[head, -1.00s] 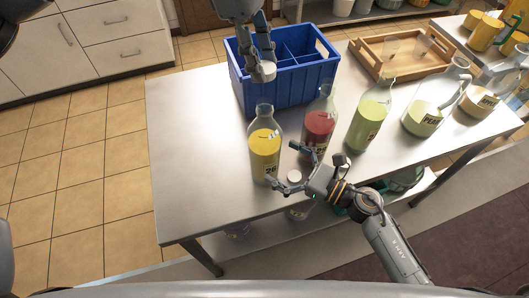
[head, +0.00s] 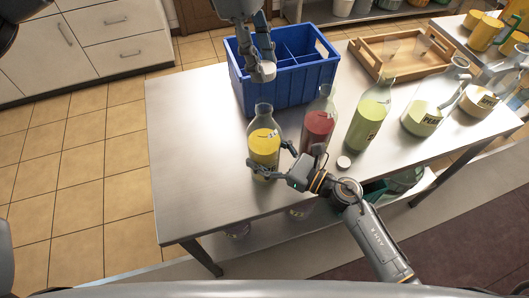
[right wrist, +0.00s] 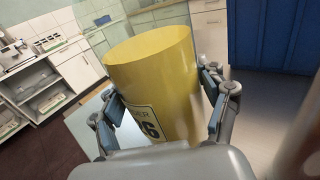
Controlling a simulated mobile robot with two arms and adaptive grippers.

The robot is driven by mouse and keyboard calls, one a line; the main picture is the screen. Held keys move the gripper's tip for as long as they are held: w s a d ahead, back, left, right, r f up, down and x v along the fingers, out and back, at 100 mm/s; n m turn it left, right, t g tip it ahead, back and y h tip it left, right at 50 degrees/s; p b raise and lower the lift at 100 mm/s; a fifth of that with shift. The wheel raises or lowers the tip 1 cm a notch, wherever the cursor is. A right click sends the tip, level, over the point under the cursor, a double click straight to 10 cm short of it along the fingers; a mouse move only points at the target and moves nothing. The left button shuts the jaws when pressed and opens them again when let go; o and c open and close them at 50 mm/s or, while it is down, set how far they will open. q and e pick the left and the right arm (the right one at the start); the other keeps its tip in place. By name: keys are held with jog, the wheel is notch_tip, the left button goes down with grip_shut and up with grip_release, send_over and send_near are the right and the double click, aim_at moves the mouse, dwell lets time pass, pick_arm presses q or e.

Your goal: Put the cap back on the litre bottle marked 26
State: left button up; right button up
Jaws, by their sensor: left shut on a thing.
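The bottle marked 26 (head: 264,147) is glass with yellow contents, upright near the table's front and open at the top. It fills the middle of the right wrist view (right wrist: 155,75), its label partly visible. My right gripper (head: 273,160) has its fingers on either side of the bottle's lower body; I cannot tell whether both press on it. My left gripper (head: 263,62) is shut on a white cap (head: 265,71), held by the blue crate, above and behind the bottle. Another pale round cap (head: 343,162) lies on the table right of my right gripper.
A red-filled bottle (head: 318,127) stands close right of the yellow one. A green-filled bottle (head: 367,122) and a jug (head: 424,117) stand further right. The blue crate (head: 291,85) and wooden tray (head: 445,62) are behind. The table's left part is clear.

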jog(key=c, duration=0.5)
pick_arm(q)
jog(key=shift+f, duration=2.5)
jog(key=shift+a, duration=0.1)
jog(key=shift+f, duration=0.9)
jog(key=shift+f, duration=0.55)
